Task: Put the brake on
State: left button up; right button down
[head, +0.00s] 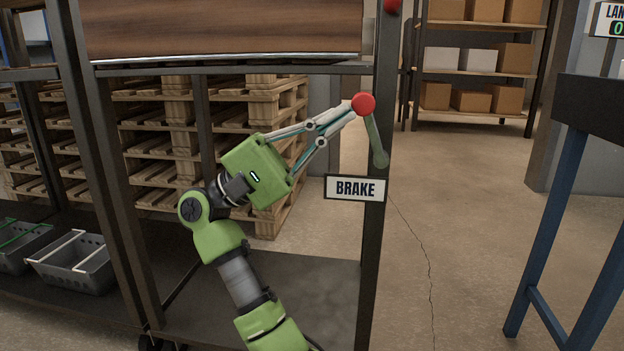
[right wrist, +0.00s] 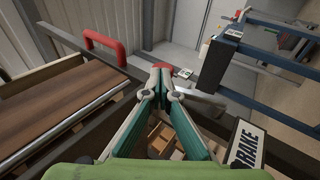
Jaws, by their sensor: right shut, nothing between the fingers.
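The brake lever is a pale grey-green bar (head: 376,142) with a red ball knob (head: 363,103) on its top end. It is on the dark post of the cart, above the BRAKE sign (head: 356,188), and leans up and a little left. My right gripper (head: 347,108) comes from the left, shut and empty, with its fingertips at the knob's left side. In the right wrist view the knob (right wrist: 163,66) shows just beyond the fingertips (right wrist: 162,72); I cannot tell whether they touch. The sign (right wrist: 246,148) is at the right there. My left gripper is not in view.
The cart's wooden deck (head: 220,30) is above my right arm, and its lower shelf (head: 255,285) is below. A red handle (right wrist: 100,45) rises at the cart's end. A blue-legged table (head: 540,230) stands at the right. The floor between is clear.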

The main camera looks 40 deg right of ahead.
aim_at(361, 104)
jog(key=shift+s+d+r+t+y, duration=0.4)
jog(key=shift+s+d+r+y, duration=0.2)
jog(key=shift+s+r+y, duration=0.15)
jog(key=shift+s+d+r, duration=0.2)
jog(key=shift+s+d, duration=0.1)
